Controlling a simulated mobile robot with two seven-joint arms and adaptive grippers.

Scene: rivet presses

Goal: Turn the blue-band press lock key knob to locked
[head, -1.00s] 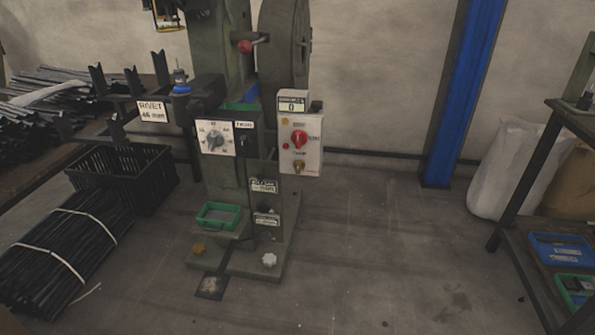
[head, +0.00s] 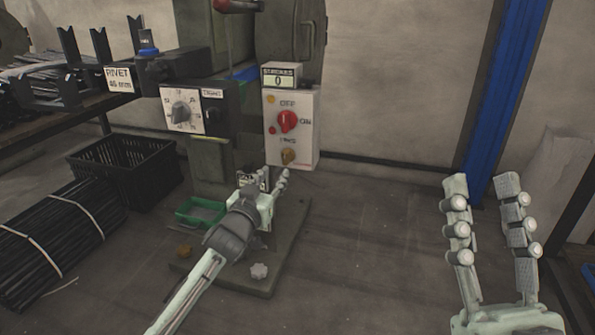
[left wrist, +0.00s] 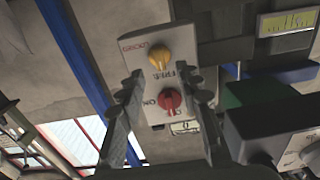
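The press has a blue band (head: 148,51) on its left part. A pale control box (head: 303,128) on its front carries a red knob (head: 287,121) and, below it, a brass-yellow lock key knob (head: 288,156). In the left wrist view, tilted and upside down, the key knob (left wrist: 158,57) sits beyond the red knob (left wrist: 169,100). The word LOCKED seems to stand beside the key knob; its exact setting is hard to tell. My left gripper (head: 273,176) is open and empty, just below the box, apart from the key knob. My right gripper (head: 481,182) is open and empty at right.
A white dial (head: 181,110) and dark switch panel sit left of the box. A green tray (head: 200,213) and pale star knob (head: 259,271) are low on the press. A black crate (head: 124,170) and rod bundle stand left. A blue column (head: 500,100) stands right.

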